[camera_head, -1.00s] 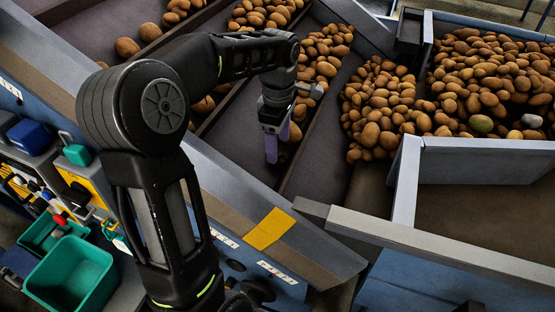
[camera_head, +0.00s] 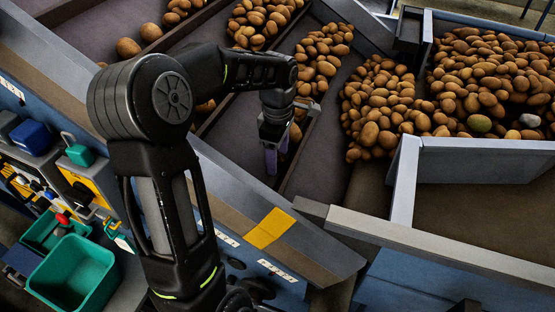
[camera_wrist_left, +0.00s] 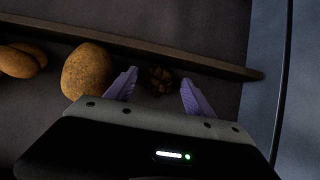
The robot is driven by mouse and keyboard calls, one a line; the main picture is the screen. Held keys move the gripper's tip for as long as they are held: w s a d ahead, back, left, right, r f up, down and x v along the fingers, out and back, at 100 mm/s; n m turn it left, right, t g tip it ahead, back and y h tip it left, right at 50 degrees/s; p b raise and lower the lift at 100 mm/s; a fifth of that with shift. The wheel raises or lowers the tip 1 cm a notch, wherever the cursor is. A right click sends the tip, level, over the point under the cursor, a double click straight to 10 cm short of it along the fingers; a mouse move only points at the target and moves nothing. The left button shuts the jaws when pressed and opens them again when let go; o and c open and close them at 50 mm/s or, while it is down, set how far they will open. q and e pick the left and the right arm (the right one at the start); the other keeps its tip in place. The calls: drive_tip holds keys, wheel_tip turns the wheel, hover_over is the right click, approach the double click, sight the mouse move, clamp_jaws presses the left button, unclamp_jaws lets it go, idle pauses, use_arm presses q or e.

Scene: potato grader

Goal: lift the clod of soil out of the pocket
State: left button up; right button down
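The clod of soil (camera_wrist_left: 161,80) is a small, dark, rough lump in the left wrist view. It lies on the dark belt, close to a thin divider rail (camera_wrist_left: 150,52). My left gripper (camera_wrist_left: 160,92) has its two purple fingers spread apart, one to each side of the clod, with gaps between. In the head view the left gripper (camera_head: 272,162) points down into a lane of the grader, and the clod is hidden there. My right gripper is not in view.
A potato (camera_wrist_left: 88,72) lies just left of the gripper in the wrist view. Several potatoes (camera_head: 322,62) lie farther up the lane. A heap of potatoes (camera_head: 490,85) fills the hopper at right. The lower lane (camera_head: 318,170) is bare.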

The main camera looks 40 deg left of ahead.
use_arm(q)
clamp_jaws()
idle(0.5)
drive_tip(key=shift+r, duration=0.1)
wheel_tip(320, 180, up, 10)
drive_tip(key=shift+f+b, duration=0.1)
drive_tip(key=shift+b, duration=0.5)
